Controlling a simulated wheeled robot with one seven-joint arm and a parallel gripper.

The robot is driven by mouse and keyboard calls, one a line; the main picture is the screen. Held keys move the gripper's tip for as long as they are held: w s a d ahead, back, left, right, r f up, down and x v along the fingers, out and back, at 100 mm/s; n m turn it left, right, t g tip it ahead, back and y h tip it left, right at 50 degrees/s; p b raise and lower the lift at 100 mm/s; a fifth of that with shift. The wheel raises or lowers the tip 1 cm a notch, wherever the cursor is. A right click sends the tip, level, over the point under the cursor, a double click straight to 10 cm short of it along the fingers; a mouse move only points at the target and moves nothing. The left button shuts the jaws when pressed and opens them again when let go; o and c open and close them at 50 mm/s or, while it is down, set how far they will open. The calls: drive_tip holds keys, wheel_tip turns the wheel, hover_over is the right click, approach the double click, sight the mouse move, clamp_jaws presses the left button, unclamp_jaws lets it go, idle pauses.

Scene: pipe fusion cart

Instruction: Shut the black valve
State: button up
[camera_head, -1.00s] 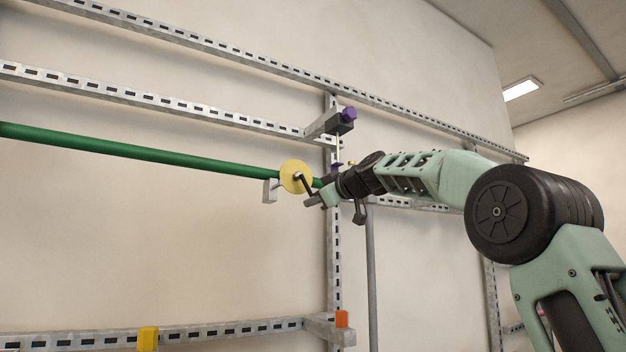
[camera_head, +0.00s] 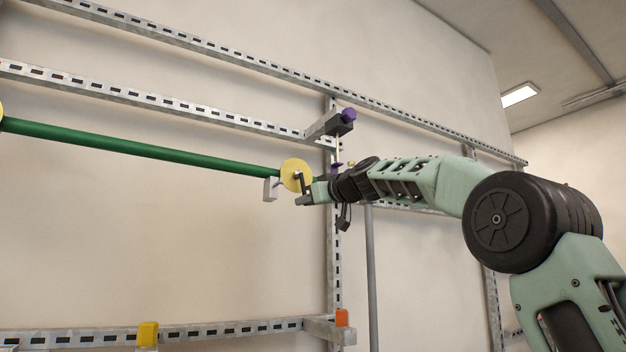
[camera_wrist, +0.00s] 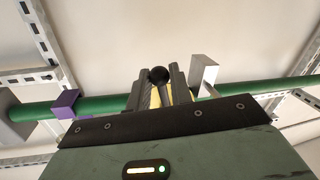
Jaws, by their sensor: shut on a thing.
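The black valve's handle (camera_head: 302,181) is a thin bent lever in front of a yellow disc (camera_head: 291,172) at the right part of the green pipe (camera_head: 150,150). In the wrist view its black ball knob (camera_wrist: 158,73) shows between my two fingers, with yellow behind. My gripper (camera_head: 308,193), also in the wrist view (camera_wrist: 158,80), is shut on the handle. The fingers hide part of the handle and disc.
A grey bracket (camera_head: 270,190) hangs beside the disc. Slotted metal rails (camera_head: 180,107) run along the wall. A purple knob (camera_head: 348,115) sits on a rail bracket above. A purple clip (camera_wrist: 66,103) is on the pipe. Yellow (camera_head: 148,335) and orange (camera_head: 341,318) blocks sit below.

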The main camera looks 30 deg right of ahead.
drive_tip(key=shift+a, duration=0.15)
drive_tip(key=shift+a+m+t+b, duration=0.3)
drive_tip(key=shift+a+m+b, duration=0.3)
drive_tip(key=shift+m, duration=0.6)
drive_tip(key=shift+a, duration=0.1)
drive_tip(key=o, duration=1.9)
drive_tip(key=shift+f, duration=0.1)
drive_tip(key=shift+s, duration=0.1)
drive_tip(key=b+v, duration=0.3)
drive_tip(key=v, duration=0.1)
drive_tip(key=a+b+v, duration=0.1)
drive_tip(key=b+v, duration=0.2)
drive_tip(key=v, duration=0.2)
drive_tip(key=a+b+v, duration=0.1)
drive_tip(key=b+v, duration=0.2)
drive_tip(key=v, duration=0.1)
drive_tip(key=shift+s+a, duration=0.2)
drive_tip(key=shift+s, duration=0.4)
